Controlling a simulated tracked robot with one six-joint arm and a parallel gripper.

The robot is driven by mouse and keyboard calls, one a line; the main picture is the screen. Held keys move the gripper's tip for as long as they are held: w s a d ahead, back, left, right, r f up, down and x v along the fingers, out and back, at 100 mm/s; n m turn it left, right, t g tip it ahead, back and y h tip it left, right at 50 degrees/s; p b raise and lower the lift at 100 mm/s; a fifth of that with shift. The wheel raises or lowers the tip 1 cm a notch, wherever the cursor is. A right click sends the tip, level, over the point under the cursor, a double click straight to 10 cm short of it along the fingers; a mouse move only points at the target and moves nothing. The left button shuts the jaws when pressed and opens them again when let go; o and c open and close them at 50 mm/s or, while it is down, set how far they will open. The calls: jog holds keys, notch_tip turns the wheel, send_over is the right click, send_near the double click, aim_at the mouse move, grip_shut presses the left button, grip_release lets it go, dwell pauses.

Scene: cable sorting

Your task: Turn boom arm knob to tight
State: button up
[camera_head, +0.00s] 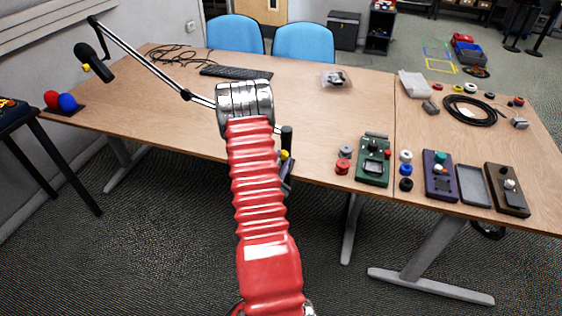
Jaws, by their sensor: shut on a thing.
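The boom arm (150,64) is a thin dark rod structure with a black microphone (88,56) at its upper left end. It runs down to the right and passes behind my silver wrist. A black upright post (287,138) stands at the table's front edge, right of my red arm. Just below it is a small yellow knob (284,155). My gripper (286,170) is mostly hidden behind my red arm; only a dark part shows beside the knob. It is shut on the knob, though the contact is largely hidden. The knob's turn cannot be read.
The wooden table (330,130) has clear room in the middle. A green device (374,160), a purple device (440,175) and a brown device (507,190) stand along the front right. A coiled black cable (475,110) lies behind them. A keyboard (236,72) lies behind my wrist.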

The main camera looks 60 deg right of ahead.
jog(key=m, duration=0.5)
jog(key=shift+f+m, duration=0.1)
jog(key=shift+m, duration=0.2)
jog(key=m, duration=0.5)
jog(key=shift+s+f, duration=0.1)
jog(key=shift+s, duration=0.05)
jog(key=shift+m, duration=0.3)
jog(key=o, duration=1)
jog(key=shift+o, duration=0.2)
jog(key=s+a, duration=0.2)
jog(key=a, duration=1.1)
jog(key=shift+a, duration=0.35)
jog(key=shift+f, duration=0.1)
